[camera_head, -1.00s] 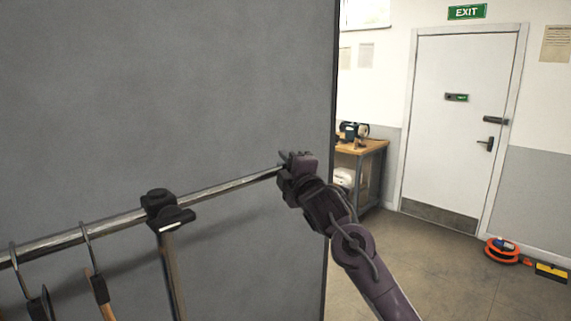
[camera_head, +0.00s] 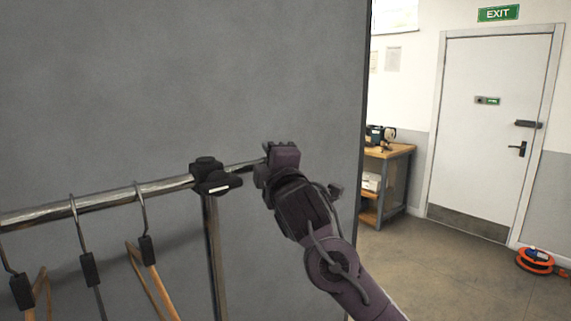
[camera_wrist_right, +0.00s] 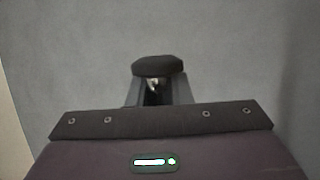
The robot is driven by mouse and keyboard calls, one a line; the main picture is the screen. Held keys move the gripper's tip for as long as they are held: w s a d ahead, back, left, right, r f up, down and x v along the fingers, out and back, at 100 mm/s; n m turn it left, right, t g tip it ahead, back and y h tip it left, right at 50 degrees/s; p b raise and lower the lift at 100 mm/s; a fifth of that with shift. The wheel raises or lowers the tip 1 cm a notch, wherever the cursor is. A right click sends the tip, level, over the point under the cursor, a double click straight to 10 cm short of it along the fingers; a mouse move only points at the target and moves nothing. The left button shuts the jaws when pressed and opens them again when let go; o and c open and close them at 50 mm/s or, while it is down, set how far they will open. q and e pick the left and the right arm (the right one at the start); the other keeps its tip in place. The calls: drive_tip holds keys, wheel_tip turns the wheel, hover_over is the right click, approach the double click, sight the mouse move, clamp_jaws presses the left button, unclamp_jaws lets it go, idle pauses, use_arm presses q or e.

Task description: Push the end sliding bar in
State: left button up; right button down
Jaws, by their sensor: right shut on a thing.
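The end sliding bar (camera_head: 246,165) is a thin metal bar coming out of the right end of the garment rail (camera_head: 105,200), past a black clamp joint (camera_head: 208,175) on an upright post. Only a short length of bar shows between the joint and my right gripper (camera_head: 268,160). The right gripper is shut on the bar's outer end. In the right wrist view a black rounded end cap (camera_wrist_right: 157,66) sits between the fingers, with a bit of shiny metal below it. My left gripper is not in view.
Several hangers (camera_head: 147,250) hang on the rail at the left. A grey panel (camera_head: 180,80) stands close behind the rail. A wooden workbench (camera_head: 390,152), a white door (camera_head: 490,130) and an orange cable reel (camera_head: 534,261) are farther right. Open floor lies between.

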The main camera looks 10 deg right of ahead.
drive_tip(key=shift+s+a+f, duration=0.1)
drive_tip(key=shift+s+a, duration=0.2)
drive_tip(key=shift+a, duration=0.25)
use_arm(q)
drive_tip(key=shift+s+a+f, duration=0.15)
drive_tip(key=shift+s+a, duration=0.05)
use_arm(e)
drive_tip(key=shift+d, duration=0.1)
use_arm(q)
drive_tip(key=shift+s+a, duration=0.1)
use_arm(e)
drive_tip(key=c, duration=1.3)
unclamp_jaws()
use_arm(q)
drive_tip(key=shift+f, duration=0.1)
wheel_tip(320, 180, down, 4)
drive_tip(key=b, duration=0.3)
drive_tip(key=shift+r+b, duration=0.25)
drive_tip(key=shift+b, duration=0.1)
use_arm(e)
drive_tip(key=v, duration=0.7)
drive_tip(key=shift+s, duration=0.3)
